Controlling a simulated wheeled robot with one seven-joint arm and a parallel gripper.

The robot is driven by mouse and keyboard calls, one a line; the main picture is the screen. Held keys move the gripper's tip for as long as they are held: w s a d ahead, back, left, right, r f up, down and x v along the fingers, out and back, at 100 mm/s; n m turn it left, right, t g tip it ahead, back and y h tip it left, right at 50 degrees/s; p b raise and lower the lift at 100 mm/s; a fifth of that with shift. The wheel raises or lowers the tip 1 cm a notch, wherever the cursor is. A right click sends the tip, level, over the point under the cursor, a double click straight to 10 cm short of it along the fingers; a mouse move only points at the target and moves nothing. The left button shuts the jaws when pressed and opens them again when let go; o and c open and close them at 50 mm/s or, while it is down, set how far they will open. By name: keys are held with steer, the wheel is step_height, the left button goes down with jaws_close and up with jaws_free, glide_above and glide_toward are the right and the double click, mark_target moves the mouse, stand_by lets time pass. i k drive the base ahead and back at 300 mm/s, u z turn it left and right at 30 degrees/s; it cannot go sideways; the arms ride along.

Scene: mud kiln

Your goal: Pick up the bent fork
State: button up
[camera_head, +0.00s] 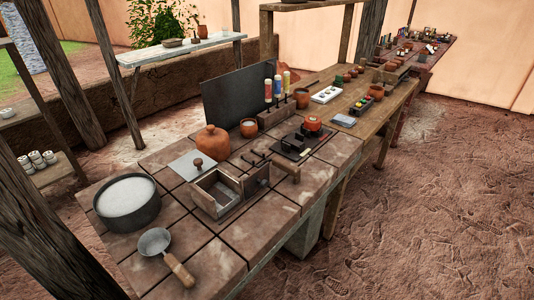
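No bent fork can be made out for certain. Some thin dark metal tools (255,157) lie on the tiled bench top (213,262), between the lidded clay jar and the dark flat plates. They are too small to tell whether one is a bent fork. My gripper and arm are not in view.
On the bench stand a grey pot of white material (127,197), a wooden-handled ladle (157,243), an open box (217,192), a lidded clay jar (212,141) and a red pot (312,123). A wooden table (372,118) adjoins behind. The dirt floor (430,220) at right is clear.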

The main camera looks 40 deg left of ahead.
mark_target(292, 169)
steer(key=u, duration=0.5)
steer(key=i, duration=0.8)
steer(key=u, duration=0.7)
